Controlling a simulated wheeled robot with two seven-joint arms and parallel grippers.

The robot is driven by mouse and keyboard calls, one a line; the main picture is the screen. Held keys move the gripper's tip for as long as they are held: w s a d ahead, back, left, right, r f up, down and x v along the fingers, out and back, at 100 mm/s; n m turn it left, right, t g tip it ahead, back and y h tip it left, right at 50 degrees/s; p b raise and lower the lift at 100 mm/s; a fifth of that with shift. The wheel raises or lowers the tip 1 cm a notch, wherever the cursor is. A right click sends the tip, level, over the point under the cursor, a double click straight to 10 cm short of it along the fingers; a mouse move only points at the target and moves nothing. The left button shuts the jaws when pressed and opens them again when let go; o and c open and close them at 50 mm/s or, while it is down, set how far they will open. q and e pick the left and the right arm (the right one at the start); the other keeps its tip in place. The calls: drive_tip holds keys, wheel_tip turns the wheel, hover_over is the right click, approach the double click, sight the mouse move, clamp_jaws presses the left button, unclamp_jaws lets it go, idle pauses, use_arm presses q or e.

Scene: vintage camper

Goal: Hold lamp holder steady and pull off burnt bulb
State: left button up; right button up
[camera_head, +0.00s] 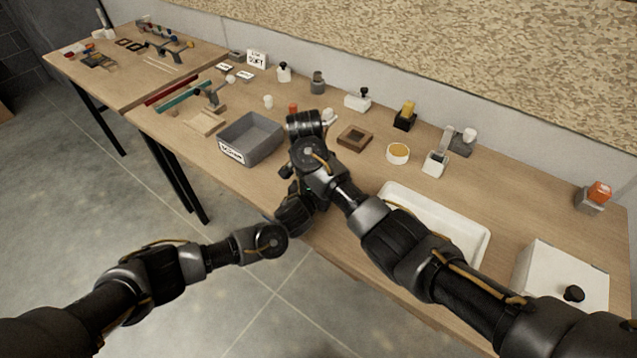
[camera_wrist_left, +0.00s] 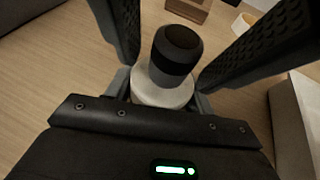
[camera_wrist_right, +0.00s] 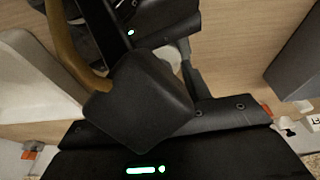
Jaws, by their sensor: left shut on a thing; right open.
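The lamp holder (camera_wrist_left: 146,93), a round white base with a grey neck, shows in the left wrist view between the jaws. A black-capped, dark grey cylinder (camera_wrist_left: 178,48) stands on it, seemingly the burnt bulb. My left gripper (camera_wrist_left: 163,85) is shut on the holder. Large dark ridged parts rise on both sides of the cylinder, apart from it; I cannot tell surely which gripper they belong to. My right gripper (camera_wrist_right: 160,62) is open, close to the left one; a dark block covers much of its jaws. In the head view my arms meet over the table's front edge and hide both grippers.
A grey labelled bin (camera_head: 251,138) stands left of my grippers. A white tray (camera_head: 471,251) and a white box (camera_head: 560,273) lie to the right. A brown square block (camera_head: 354,138) and a yellow-filled cup (camera_head: 398,153) stand behind. Several small items line the back wall.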

clamp_jaws()
drive_tip(key=shift+r, duration=0.2)
idle(0.5)
drive_tip(key=shift+w+v, duration=0.25)
drive_tip(key=shift+v, duration=1.05)
drive_tip(key=shift+d+r, duration=0.15)
drive_tip(key=shift+r, duration=0.05)
drive_tip(key=shift+w+d+v, duration=0.1)
drive_tip(key=shift+w+v, duration=0.1)
drive_tip(key=shift+v, duration=0.7)
drive_tip(key=shift+w+d+v, duration=0.1)
drive_tip(key=shift+w+v, duration=0.1)
drive_tip(key=shift+v, duration=0.75)
use_arm(q)
drive_tip(key=o, duration=1.2)
use_arm(e)
drive_tip(key=shift+r, duration=0.1)
